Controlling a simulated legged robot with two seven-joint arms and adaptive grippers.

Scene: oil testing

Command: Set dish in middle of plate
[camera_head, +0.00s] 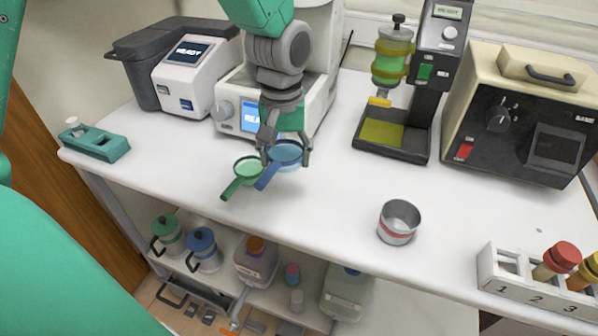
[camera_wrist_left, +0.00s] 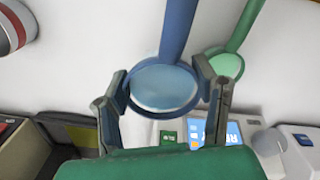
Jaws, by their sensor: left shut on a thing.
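A blue dish (camera_head: 287,153) with a long handle is between the fingers of my left gripper (camera_head: 286,158), over the white bench. In the left wrist view the blue dish (camera_wrist_left: 165,86) sits between the two fingers (camera_wrist_left: 163,90), which are shut on its sides; its handle points away from the palm. I cannot tell whether it touches the bench. A green dish (camera_head: 249,170) with a handle is just left of it, also in the left wrist view (camera_wrist_left: 228,65). A black stand with a yellow-green plate (camera_head: 382,133) is to the right. My right gripper is not in view.
A metal cup (camera_head: 399,222) with a red band stands near the front edge. A numbered white rack (camera_head: 530,287) is at the right. A beige device (camera_head: 520,115) and white READY machines (camera_head: 190,75) stand behind. Bench between gripper and cup is clear.

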